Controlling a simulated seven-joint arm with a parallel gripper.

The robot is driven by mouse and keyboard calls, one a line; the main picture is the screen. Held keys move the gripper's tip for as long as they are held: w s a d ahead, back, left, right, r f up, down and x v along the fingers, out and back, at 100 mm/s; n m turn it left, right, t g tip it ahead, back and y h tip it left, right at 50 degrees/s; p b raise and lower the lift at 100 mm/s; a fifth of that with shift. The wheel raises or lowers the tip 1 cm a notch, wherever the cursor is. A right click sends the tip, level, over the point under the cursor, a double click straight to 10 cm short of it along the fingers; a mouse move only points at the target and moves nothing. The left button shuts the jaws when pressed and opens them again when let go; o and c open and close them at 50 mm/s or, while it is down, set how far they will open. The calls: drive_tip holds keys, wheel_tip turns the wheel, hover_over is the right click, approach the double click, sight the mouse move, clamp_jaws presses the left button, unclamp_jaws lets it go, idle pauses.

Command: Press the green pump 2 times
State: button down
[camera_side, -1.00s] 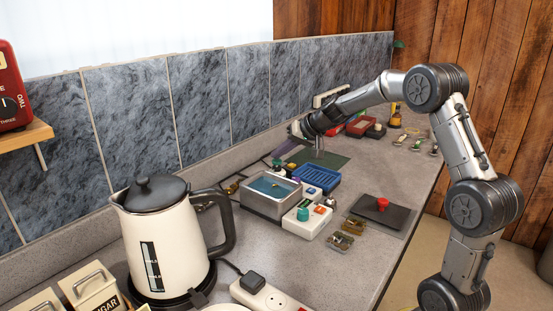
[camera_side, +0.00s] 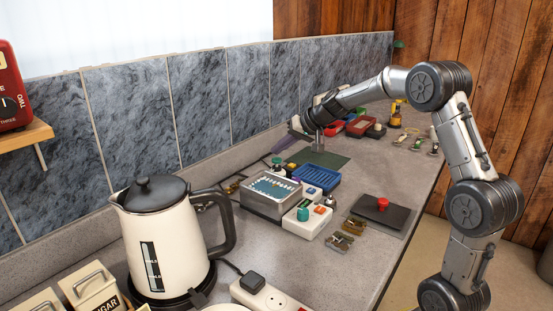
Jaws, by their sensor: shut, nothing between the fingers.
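A teal-green round knob (camera_side: 303,214) stands upright on a white box (camera_side: 307,226) in the middle of the counter; it is too small to tell whether it is a pump. Another small green-topped thing (camera_side: 277,162) stands farther back, left of the dark green mat (camera_side: 325,160). My gripper (camera_side: 318,149) points down near the mat's far edge, well behind the white box and apart from both green things. Its fingers are small in the view and look closed with nothing held.
A steel basin (camera_side: 272,207) and a blue tray (camera_side: 316,178) stand by the white box. A red knob (camera_side: 382,203) sits on a dark plate to the right. A large kettle (camera_side: 168,240) stands front left. Red containers (camera_side: 358,126) are behind my gripper.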

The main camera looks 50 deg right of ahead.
wheel_tip(320, 180, up, 6)
idle(0.9)
drive_tip(key=shift+r, duration=0.1)
idle(0.4)
wheel_tip(320, 180, up, 6)
hover_over(280, 160)
idle(0.5)
